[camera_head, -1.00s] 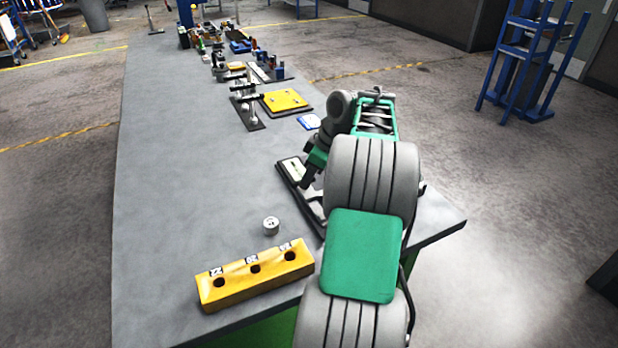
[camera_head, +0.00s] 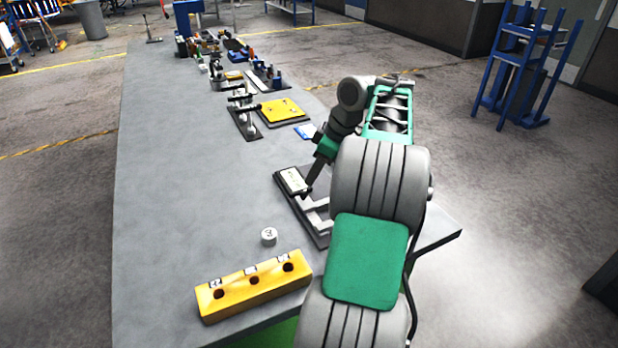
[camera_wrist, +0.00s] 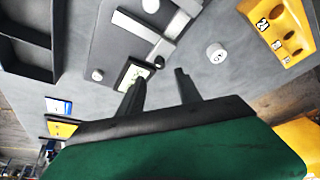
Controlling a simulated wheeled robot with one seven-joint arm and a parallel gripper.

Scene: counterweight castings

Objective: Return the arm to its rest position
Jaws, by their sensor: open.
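My gripper (camera_wrist: 160,88) is open in the wrist view, with its two dark fingers apart and nothing between them. In the head view my gripper (camera_head: 308,190) shows as a dark tip over the dark board at the right of the bench. My arm rises in front of the bench's right part and hides some of that board. A small white cylinder marked on top (camera_head: 269,237) stands on the bench, apart from my gripper. It also shows in the wrist view (camera_wrist: 216,53), right of the fingers.
A yellow block with several holes and labels (camera_head: 255,286) lies at the bench's near edge. The dark board (camera_head: 284,183) carries a white label plate and light metal bars. A yellow plate (camera_head: 282,110) and other fixtures stand farther back. The bench's left side (camera_head: 180,170) is clear.

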